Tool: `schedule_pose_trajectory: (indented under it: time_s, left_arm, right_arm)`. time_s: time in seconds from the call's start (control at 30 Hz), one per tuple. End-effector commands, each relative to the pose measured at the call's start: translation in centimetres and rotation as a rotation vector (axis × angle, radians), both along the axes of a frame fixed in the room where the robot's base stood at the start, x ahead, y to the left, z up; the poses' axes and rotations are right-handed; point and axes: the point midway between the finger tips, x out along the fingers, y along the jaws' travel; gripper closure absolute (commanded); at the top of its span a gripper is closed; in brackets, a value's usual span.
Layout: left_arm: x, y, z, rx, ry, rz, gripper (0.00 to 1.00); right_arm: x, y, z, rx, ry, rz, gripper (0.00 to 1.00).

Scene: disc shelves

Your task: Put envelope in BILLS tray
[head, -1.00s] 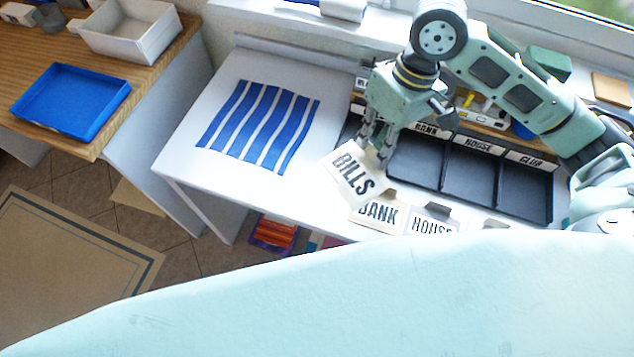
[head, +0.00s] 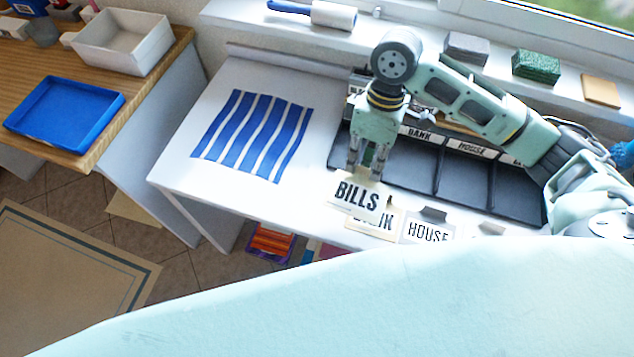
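My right gripper (head: 367,170) points down and is shut on the top edge of the BILLS envelope (head: 354,198), a cream envelope with black lettering. The envelope hangs in front of the left end of a black tray row (head: 410,166), overlapping the BANK envelope (head: 383,221) in the picture. The row has white labels; BANK (head: 420,133) and HOUSE (head: 472,149) can be read, and the one to their right is partly covered by my arm. The leftmost compartment and its label are mostly hidden behind my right gripper. My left gripper is not in view.
A HOUSE envelope (head: 428,231) lies near the desk's front edge, with another partly hidden to its right. A blue-striped mat (head: 252,135) lies on the clear left part of the white desk. A blue tray (head: 65,114) and white bin (head: 124,42) stand on the wooden table.

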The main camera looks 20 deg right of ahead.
Motion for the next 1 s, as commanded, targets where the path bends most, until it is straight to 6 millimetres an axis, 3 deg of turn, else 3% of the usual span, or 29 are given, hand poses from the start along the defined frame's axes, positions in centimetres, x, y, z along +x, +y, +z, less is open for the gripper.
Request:
schedule_pose_trajectory:
  time_s: [0.2,0.4,0.57,0.73,0.8,1.0]
  left_arm:
    - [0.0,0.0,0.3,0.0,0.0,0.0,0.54]
    - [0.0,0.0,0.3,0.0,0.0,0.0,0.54]
    - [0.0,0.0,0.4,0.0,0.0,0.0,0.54]
    - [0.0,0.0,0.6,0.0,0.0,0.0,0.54]
    - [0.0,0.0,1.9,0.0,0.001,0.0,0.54]
    - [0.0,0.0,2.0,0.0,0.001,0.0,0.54]
  right_arm:
    - [3.2,4.2,-2.9,0.003,0.001,0.002,1.0]
    - [5.6,6.9,-5.1,0.001,0.001,0.001,1.0]
    - [6.3,7.6,-5.9,-0.001,-0.001,0.0,1.0]
    - [6.2,7.6,-8.2,-0.003,0.003,0.0,1.0]
    - [6.2,7.6,-8.4,-0.002,0.003,-0.001,1.0]
    - [6.3,7.6,-9.5,-0.002,-0.001,0.0,1.0]
